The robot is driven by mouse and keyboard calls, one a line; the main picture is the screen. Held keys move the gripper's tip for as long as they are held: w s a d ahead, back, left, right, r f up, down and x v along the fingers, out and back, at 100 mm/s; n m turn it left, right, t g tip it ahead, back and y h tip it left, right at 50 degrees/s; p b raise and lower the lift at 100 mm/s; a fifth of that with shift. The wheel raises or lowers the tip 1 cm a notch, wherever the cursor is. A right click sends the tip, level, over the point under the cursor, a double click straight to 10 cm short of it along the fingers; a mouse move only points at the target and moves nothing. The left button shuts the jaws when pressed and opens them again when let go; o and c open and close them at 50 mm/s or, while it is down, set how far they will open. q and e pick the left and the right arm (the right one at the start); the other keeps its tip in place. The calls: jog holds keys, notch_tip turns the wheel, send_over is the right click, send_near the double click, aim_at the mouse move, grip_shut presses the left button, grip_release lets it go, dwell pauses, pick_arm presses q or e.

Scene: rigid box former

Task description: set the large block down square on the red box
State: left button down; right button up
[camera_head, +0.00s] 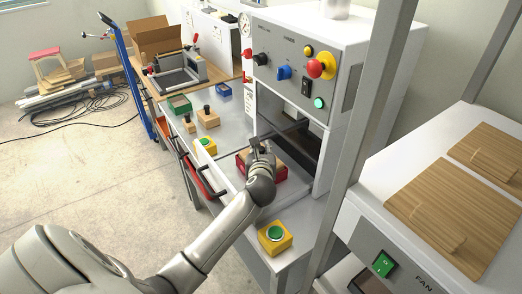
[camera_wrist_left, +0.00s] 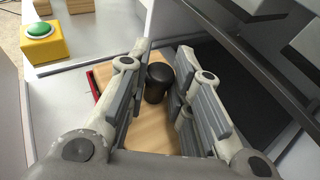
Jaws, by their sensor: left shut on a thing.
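The large block is light wood with a black knob; in the left wrist view its wooden top (camera_wrist_left: 152,128) shows below the fingers. My left gripper (camera_wrist_left: 158,88) is shut on the block's black knob (camera_wrist_left: 157,80). In the head view the gripper (camera_head: 261,151) is over the red box (camera_head: 283,178) and hides much of the block (camera_head: 277,164). The red box shows around the block's lower edges; its red edge also shows at the block's left in the wrist view (camera_wrist_left: 94,84). I cannot tell whether the block touches the box. My right gripper is not in view.
Two smaller knobbed wooden blocks (camera_head: 208,119) and a green box (camera_head: 179,104) stand farther back on the bench. Yellow button boxes stand behind (camera_head: 205,146) and in front (camera_head: 274,238). The machine's control housing (camera_head: 300,65) rises close on the right.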

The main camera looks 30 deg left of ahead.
pick_arm(q)
jog(key=shift+f, duration=0.5)
jog(key=c, duration=1.2)
grip_release()
jog(key=shift+c, duration=0.2)
jog(key=shift+o, duration=0.2)
jog(key=shift+f, duration=0.15)
jog(key=v, duration=1.2)
